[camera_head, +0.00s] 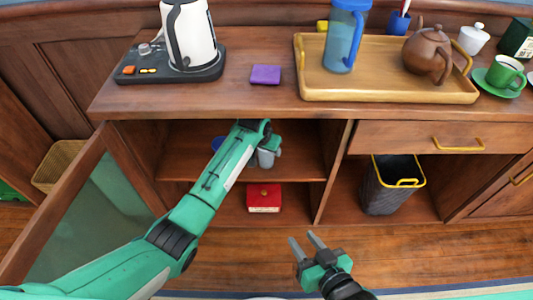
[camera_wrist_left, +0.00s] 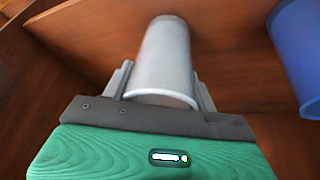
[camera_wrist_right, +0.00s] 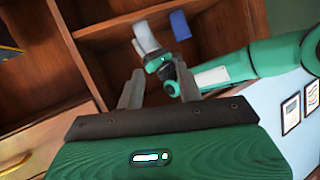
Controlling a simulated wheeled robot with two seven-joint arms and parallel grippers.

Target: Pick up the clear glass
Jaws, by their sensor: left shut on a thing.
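The clear glass (camera_wrist_left: 165,55) looks pale grey and translucent in the left wrist view. It stands between the two fingers of my left gripper (camera_wrist_left: 162,88), which is shut on it. In the head view my left arm reaches into the open cupboard, and the glass (camera_head: 266,159) shows at the gripper on the upper shelf level. I cannot tell whether its base touches the shelf. My right gripper (camera_head: 304,240) is open and empty in front of the cupboard. It also shows open in the right wrist view (camera_wrist_right: 158,88).
A blue cup (camera_wrist_left: 303,55) stands to the right of the glass in the left wrist view. A red box (camera_head: 264,198) sits on the shelf below. The open cupboard door (camera_head: 105,205) is at the left. A dark bin (camera_head: 388,190) stands in the compartment to the right.

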